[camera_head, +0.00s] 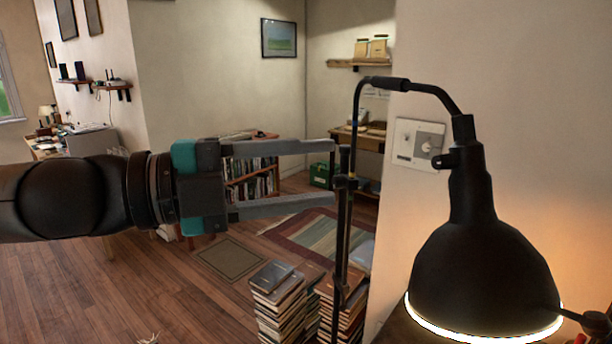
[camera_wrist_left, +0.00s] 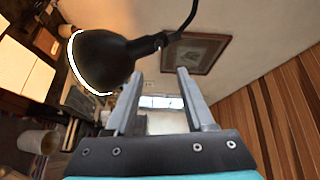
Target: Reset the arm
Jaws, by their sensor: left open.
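My left arm comes in from the left in the head view, and its gripper (camera_head: 336,174) is open with two grey fingers pointing right. The fingertips show beside the thin black pole of a lamp (camera_head: 480,255); I cannot tell whether they touch it. The lamp has a black dome shade with a lit rim. In the left wrist view the open gripper (camera_wrist_left: 158,85) holds nothing between its fingers, and the lamp shade (camera_wrist_left: 105,62) shows at the upper left, close to one finger. My right gripper is not in view.
Several books are stacked (camera_head: 283,300) on the wooden floor below the gripper. A white wall panel (camera_head: 418,144) is on the wall behind the lamp. A bookshelf (camera_head: 252,177) and a striped rug (camera_head: 318,235) are farther back. The floor at lower left is mostly clear.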

